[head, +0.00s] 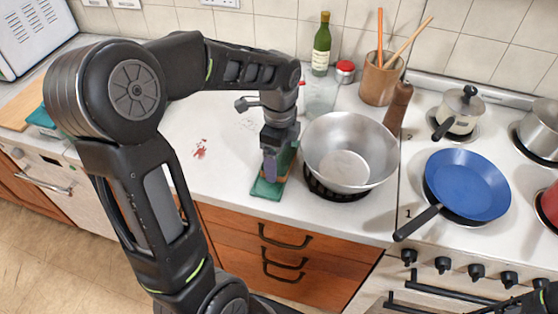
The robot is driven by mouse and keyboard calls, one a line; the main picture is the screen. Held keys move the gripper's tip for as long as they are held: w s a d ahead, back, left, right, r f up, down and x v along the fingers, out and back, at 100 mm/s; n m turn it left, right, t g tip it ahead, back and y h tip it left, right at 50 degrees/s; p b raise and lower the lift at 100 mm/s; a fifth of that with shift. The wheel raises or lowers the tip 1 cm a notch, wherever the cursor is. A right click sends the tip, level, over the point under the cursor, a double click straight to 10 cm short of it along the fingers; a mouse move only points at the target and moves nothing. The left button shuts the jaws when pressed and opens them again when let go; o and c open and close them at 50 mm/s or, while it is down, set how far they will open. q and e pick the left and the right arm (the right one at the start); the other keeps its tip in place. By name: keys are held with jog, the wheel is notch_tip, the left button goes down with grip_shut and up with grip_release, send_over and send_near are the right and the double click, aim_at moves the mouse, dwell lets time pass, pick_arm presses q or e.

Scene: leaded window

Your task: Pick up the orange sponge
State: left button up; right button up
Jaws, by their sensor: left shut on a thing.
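My left gripper (270,167) points down at the counter, left of the steel bowl. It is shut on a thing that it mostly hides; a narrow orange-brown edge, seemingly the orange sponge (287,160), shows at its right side. A flat green piece (268,189) lies under and in front of the fingers near the counter's front edge. I cannot tell whether the sponge touches the green piece. My right gripper is not in view.
A large steel bowl (350,150) stands close on the right on a dark round base. Behind are a green bottle (321,45), a red-lidded jar (345,72) and a utensil crock (379,80). A blue pan (467,183) sits on the stove. The counter to the left has red stains.

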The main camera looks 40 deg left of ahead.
pick_arm(q)
jog(key=shift+c, duration=0.5)
jog(key=shift+r, duration=0.15)
notch_tip(320, 180, up, 12)
notch_tip(320, 180, up, 6)
jog(key=p, duration=0.4)
send_over(279, 157)
jog(key=o, duration=0.7)
jog(key=c, duration=0.6)
